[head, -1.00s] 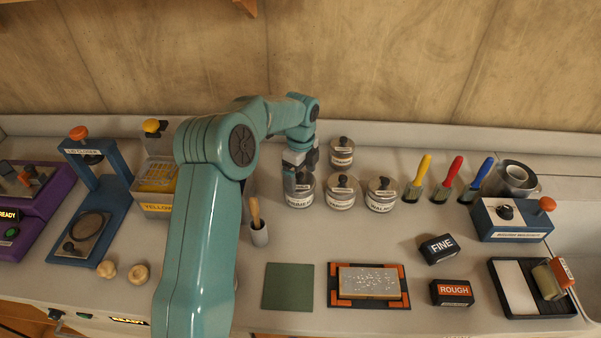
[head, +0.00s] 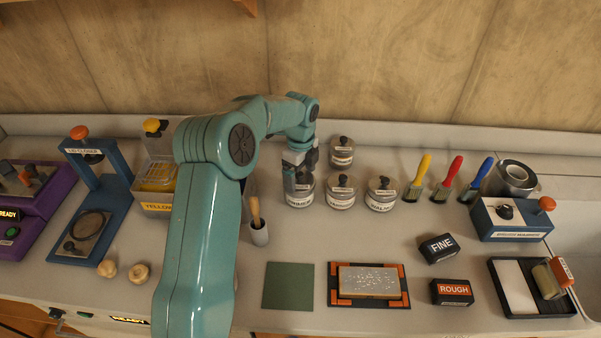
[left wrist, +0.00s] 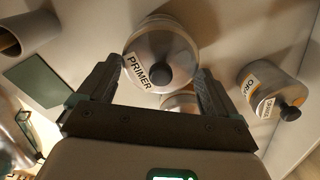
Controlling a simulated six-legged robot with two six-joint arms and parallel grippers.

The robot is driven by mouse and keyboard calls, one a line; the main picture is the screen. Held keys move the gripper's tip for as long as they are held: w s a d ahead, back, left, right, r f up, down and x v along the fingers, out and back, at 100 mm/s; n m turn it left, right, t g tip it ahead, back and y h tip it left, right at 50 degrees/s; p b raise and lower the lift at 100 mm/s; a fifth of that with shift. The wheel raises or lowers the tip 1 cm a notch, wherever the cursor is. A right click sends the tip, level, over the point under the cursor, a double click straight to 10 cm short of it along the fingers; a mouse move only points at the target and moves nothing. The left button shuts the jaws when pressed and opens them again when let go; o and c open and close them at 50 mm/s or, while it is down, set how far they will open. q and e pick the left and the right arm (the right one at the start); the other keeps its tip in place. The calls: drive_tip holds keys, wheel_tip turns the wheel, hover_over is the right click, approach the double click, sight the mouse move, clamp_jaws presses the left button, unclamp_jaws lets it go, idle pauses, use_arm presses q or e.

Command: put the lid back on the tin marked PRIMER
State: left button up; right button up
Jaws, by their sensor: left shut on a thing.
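The PRIMER tin (head: 300,201) stands upright at the left end of the front row of tins. My left gripper (head: 301,179) points down over it, its fingers around the top. In the left wrist view the PRIMER tin (left wrist: 151,46) shows between the two fingers, with the black knob of its lid (left wrist: 160,75) towards me. The gripper is shut on the lid. The lid is at the tin's mouth; whether it is fully seated cannot be told, as the gripper hides much of the top. My right gripper is not in view.
Two more knobbed tins (head: 341,192) (head: 381,194) stand close on the right, and another tin (head: 342,153) stands behind. A grey cup with a wooden-handled tool (head: 259,234) is at the front left. The green mat (head: 288,286) lies bare in front.

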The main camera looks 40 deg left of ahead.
use_arm(q)
drive_tip(key=shift+f, duration=0.15)
idle(0.7)
drive_tip(key=o, duration=0.7)
drive_tip(key=shift+r+p, duration=2.8)
drive_tip(key=shift+r, duration=0.8)
